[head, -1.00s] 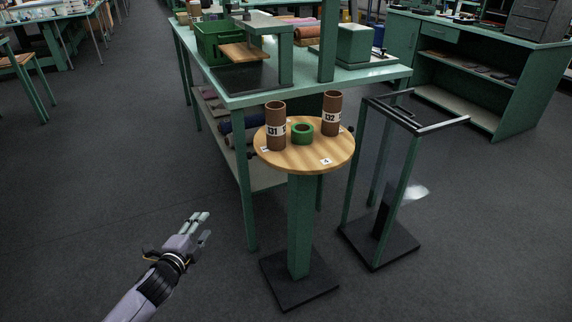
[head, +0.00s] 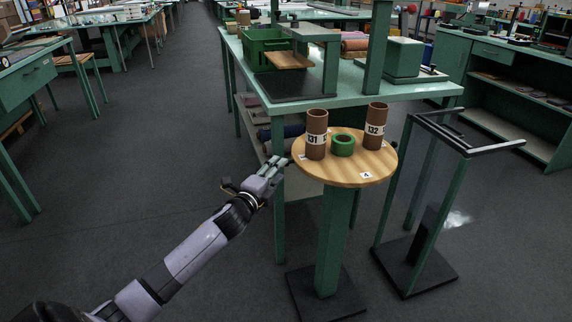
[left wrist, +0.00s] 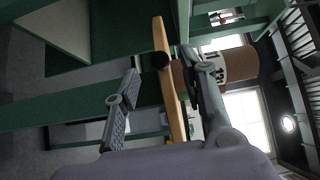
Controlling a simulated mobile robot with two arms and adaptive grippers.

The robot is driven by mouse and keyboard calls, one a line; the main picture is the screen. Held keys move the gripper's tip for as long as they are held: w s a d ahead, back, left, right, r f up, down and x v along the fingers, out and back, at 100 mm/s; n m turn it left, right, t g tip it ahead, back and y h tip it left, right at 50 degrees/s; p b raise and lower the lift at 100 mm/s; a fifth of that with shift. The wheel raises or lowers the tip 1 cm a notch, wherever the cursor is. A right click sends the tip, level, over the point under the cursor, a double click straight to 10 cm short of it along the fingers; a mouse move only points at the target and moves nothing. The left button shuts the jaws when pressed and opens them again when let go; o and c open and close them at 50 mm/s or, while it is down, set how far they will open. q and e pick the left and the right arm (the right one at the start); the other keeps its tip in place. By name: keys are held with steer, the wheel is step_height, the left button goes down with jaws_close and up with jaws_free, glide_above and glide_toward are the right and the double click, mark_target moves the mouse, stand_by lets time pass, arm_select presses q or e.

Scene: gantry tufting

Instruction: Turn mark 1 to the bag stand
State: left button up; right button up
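The round wooden turntable (head: 345,174) stands on a green post. A label reading 4 (head: 366,175) faces front; another label (head: 302,156) at its left edge is too small to read. No mark 1 is readable. My left gripper (head: 274,165) is open at the turntable's left edge. In the left wrist view its fingers (left wrist: 160,100) stand either side of the wooden rim (left wrist: 176,122), with a black knob (left wrist: 159,60) just beyond the fingertips. I cannot tell whether they touch. The bag stand (head: 447,185), a green frame with black top rails, stands to the right. My right gripper is not in view.
Brown tubes 131 (head: 316,148) and 132 (head: 375,138) stand on the turntable beside a green ring (head: 343,145). Tube 131 is close to my gripper. A green workbench (head: 420,90) stands right behind. The floor at left (head: 140,180) is open.

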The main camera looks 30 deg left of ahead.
arm_select(q)
steer(key=w, duration=0.5)
steer(key=shift+w+a, duration=0.15)
steer(key=shift+a, duration=0.05)
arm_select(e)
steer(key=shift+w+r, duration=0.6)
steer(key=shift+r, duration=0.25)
arm_select(q)
steer(key=shift+c, duration=0.3)
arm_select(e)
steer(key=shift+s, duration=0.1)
arm_select(q)
steer(key=c, duration=0.8)
jaws_close()
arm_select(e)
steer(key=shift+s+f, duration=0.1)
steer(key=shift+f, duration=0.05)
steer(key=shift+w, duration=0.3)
